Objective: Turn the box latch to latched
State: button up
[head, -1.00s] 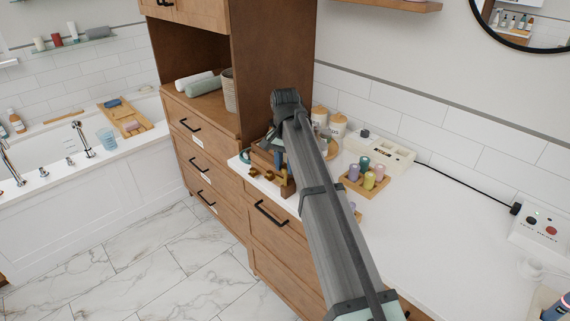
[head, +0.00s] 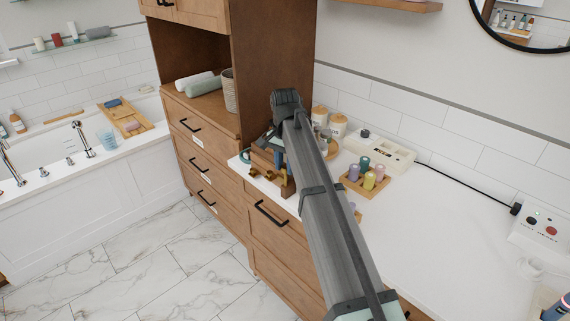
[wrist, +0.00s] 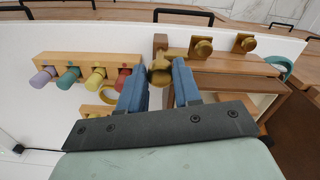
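A wooden box (wrist: 225,82) stands at the counter's end, seen from above in the wrist view; my arm hides part of it in the head view. Brass fittings (wrist: 200,47) sit along its edge. A brass latch knob (wrist: 161,76) lies between the blue fingers of my gripper (wrist: 160,80), beside an upright wooden piece. The knob's far side and underside are hidden. In the head view my gripper (head: 279,158) is mostly behind my arm.
A wooden holder (wrist: 90,60) with several coloured pegs stands left of the fingers in the wrist view. Lidded jars (head: 338,125) and a cream panel (head: 385,148) are near the wall.

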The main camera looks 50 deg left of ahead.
jog(key=o, duration=0.4)
jog(key=shift+r, duration=0.1)
notch_tip(320, 180, up, 14)
jog(key=shift+f, duration=0.15)
dwell(0.4)
jog(key=shift+f, duration=0.15)
dwell(0.4)
